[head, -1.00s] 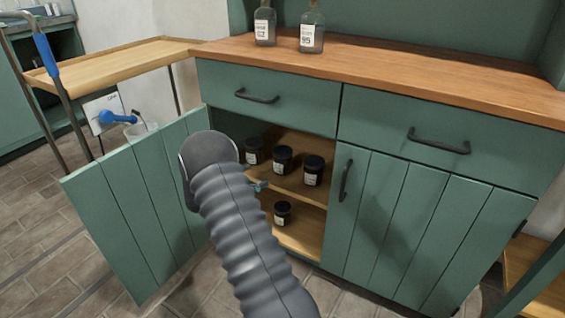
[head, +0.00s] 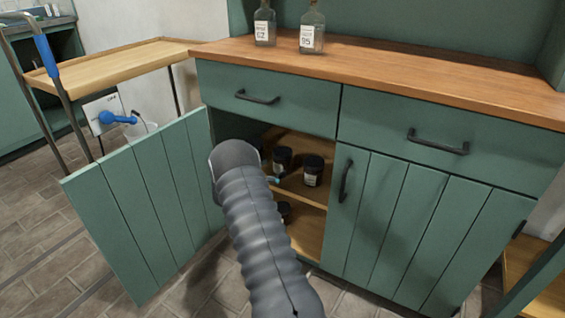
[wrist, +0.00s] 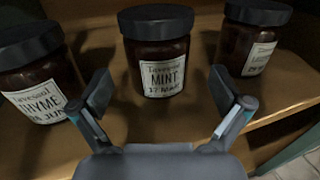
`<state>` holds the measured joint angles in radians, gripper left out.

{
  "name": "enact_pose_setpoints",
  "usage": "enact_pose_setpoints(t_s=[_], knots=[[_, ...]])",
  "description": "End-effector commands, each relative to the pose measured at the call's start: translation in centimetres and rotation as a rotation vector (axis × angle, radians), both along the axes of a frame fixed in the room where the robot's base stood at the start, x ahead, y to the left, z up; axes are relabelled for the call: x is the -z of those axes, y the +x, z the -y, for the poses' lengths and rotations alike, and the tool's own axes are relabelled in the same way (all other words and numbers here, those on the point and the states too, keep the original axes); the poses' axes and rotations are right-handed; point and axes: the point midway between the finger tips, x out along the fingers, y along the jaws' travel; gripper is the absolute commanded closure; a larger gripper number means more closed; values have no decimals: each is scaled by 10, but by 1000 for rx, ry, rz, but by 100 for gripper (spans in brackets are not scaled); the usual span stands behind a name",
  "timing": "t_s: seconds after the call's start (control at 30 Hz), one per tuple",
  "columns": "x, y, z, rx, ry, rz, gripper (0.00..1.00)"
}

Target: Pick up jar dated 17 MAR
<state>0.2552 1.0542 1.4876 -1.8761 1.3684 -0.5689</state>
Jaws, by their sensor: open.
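The jar dated 17 MAR (wrist: 160,55) stands upright on a wooden shelf, dark with a black lid and a label reading MINT. In the head view it appears to be the middle jar (head: 283,158) on the upper shelf of the open cabinet. My gripper (wrist: 162,88) is open and empty, its two fingers apart in front of the jar, one to each side. The jar is beyond the fingertips, not held. In the head view my arm hides most of the gripper; only a small bit shows beside the shelf.
A THYME jar (wrist: 35,75) stands close on the left and another dark jar (wrist: 252,40) on the right. A lower-shelf jar (head: 284,212) is partly hidden. The open cabinet door (head: 150,205) is left of my arm; the closed door (head: 425,225) is right.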

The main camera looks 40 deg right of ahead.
Motion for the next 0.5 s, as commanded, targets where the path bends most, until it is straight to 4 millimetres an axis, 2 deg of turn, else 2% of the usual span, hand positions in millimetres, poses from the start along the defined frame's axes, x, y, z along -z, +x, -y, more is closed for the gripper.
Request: enact_pose_setpoints(t_s=[0.33,0.5], knots=[[-7,7,42,2,0,0,0],[-7,8,48,0,0,0,0]])
